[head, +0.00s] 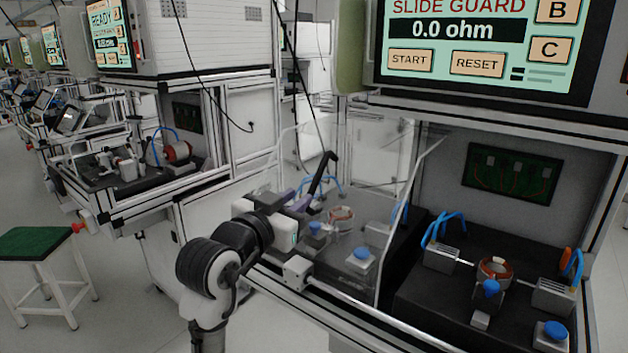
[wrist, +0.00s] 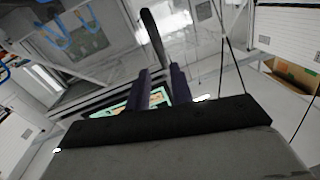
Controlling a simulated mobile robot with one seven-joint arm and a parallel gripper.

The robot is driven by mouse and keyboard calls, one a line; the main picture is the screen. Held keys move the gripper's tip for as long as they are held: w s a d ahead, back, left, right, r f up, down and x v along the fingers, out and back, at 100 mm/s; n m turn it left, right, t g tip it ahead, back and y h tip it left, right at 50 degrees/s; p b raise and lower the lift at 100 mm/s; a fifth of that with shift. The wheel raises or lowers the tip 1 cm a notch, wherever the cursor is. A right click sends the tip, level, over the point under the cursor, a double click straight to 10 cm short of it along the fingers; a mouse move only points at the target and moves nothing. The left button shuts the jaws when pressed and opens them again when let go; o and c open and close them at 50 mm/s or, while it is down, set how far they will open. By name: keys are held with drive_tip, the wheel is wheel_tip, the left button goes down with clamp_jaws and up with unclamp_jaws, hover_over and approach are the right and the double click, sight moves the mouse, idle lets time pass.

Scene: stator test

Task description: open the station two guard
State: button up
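The guard (head: 412,185) is a clear panelled cover over the left part of the near station's dark bed. Through it I see a copper-wound ring (head: 341,216) and blue knobs. A black bar-like handle (head: 325,172) slants up at the guard's front left. It also shows in the wrist view (wrist: 152,35). My gripper (head: 306,203) is at the lower end of this handle. In the wrist view its two dark purple fingers (wrist: 160,74) stand a narrow gap apart, with the handle's end at their tips. I cannot tell whether they press on it.
The screen (head: 470,40) above reads "SLIDE GUARD" and "0.0 ohm". The bed's right part is uncovered, with another wound ring (head: 495,268) between grey blocks. A second station (head: 150,165) stands at left, and a green-topped stool (head: 35,243) on the floor. Cables hang behind my gripper.

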sight(313, 185)
drive_tip(key=p+x, duration=0.1)
drive_tip(key=x, duration=0.7)
drive_tip(key=shift+w+d+r+p, duration=0.1)
drive_tip(key=shift+w+p, duration=0.2)
drive_tip(key=shift+w, duration=0.05)
clamp_jaws()
